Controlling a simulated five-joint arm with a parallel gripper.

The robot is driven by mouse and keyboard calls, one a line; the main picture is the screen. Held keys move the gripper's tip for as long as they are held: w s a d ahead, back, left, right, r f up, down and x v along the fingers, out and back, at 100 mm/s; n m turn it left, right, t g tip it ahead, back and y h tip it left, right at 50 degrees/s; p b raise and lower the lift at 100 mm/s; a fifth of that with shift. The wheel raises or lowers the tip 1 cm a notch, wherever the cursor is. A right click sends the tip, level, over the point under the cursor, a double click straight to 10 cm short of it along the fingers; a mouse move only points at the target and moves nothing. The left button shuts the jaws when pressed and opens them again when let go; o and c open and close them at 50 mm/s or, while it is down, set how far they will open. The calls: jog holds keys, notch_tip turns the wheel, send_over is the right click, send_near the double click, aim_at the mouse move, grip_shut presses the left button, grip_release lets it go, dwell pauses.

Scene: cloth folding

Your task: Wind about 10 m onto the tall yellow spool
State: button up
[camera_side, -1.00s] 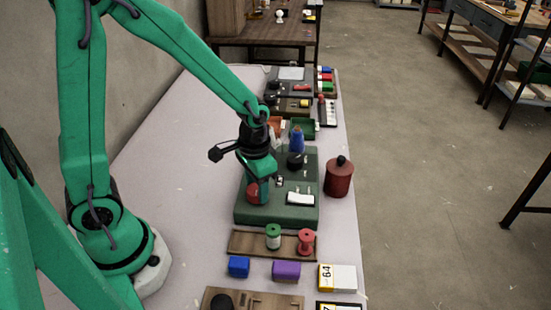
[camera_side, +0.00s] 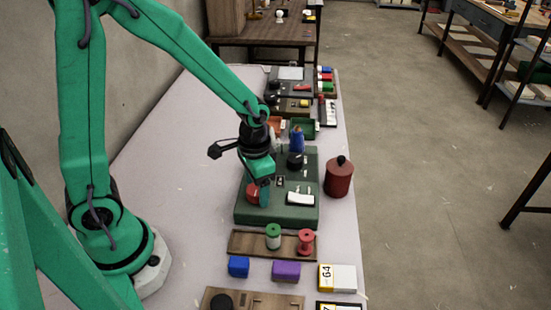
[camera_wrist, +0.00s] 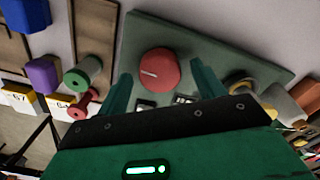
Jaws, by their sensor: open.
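A green winding machine base (camera_side: 275,216) lies on the table below my gripper (camera_side: 265,198). A round red knob (camera_side: 252,192) is on its near left part. In the wrist view the knob (camera_wrist: 158,68) has a white line and shows between my two spread fingers (camera_wrist: 163,88). My gripper is open, with nothing held. Contact with the knob cannot be told. A yellow rounded piece (camera_wrist: 243,84) shows beside the right finger, partly hidden; I cannot tell whether it is the tall yellow spool. A wooden rack holds a green-ended spool (camera_side: 273,236) and a red spool (camera_side: 305,241).
A blue cone (camera_side: 297,140) stands behind the base. A dark red canister (camera_side: 338,178) stands at its right near the table edge. The table's left side is clear.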

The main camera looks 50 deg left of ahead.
aim_at(257, 189)
jog(key=shift+r, duration=0.15)
jog(key=shift+r, duration=3.75)
jog(key=s+a+r+n+t, duration=0.2)
jog(key=s+r+t, duration=0.3)
jog(key=s+r, duration=0.4)
jog(key=shift+s+a+r+n+t, duration=0.35)
jog(key=shift+a+r, duration=0.45)
jog(key=shift+r, duration=0.3)
jog(key=shift+w, duration=0.1)
